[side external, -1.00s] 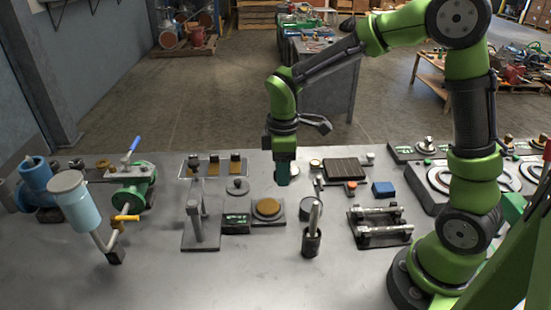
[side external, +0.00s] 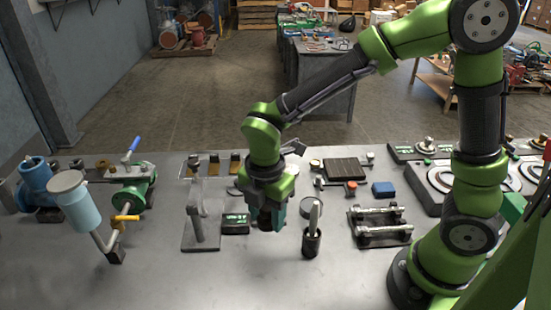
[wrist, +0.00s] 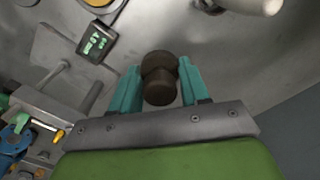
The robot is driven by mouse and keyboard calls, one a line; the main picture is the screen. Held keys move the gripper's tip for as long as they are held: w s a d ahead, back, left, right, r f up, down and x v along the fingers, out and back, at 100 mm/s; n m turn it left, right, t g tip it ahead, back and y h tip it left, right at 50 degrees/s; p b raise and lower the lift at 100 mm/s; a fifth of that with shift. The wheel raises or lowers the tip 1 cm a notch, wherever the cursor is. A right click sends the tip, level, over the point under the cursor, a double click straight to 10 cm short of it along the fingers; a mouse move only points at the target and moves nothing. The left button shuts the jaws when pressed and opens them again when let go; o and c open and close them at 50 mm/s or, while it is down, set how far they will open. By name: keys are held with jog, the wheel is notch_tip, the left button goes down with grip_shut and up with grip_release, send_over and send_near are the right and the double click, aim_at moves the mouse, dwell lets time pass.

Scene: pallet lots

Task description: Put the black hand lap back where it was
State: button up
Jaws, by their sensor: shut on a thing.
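My gripper (side external: 268,212) is shut on a dark, knob-shaped piece, which looks like the black hand lap (wrist: 160,78). In the wrist view the lap sits between the two teal fingers, with a round wider part and a narrower stub. In the side view the gripper is low over the front middle of the bench, and the lap shows only as a dark patch between the fingers. I cannot tell whether the lap touches the bench. The gripper hides the brass disc on its square base behind it in the side view.
A black box with a green display (side external: 236,223) and a grey stand (side external: 200,225) are close on the left. A dark cup with a pale handle (side external: 312,240) stands close on the right, with a rack of metal rods (side external: 380,228) beyond. The bench front (side external: 255,275) is bare.

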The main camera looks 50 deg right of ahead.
aim_at(268, 253)
notch_tip(268, 253, down, 10)
jog(key=shift+r, duration=0.1)
dwell(0.4)
jog(key=o, duration=1.1)
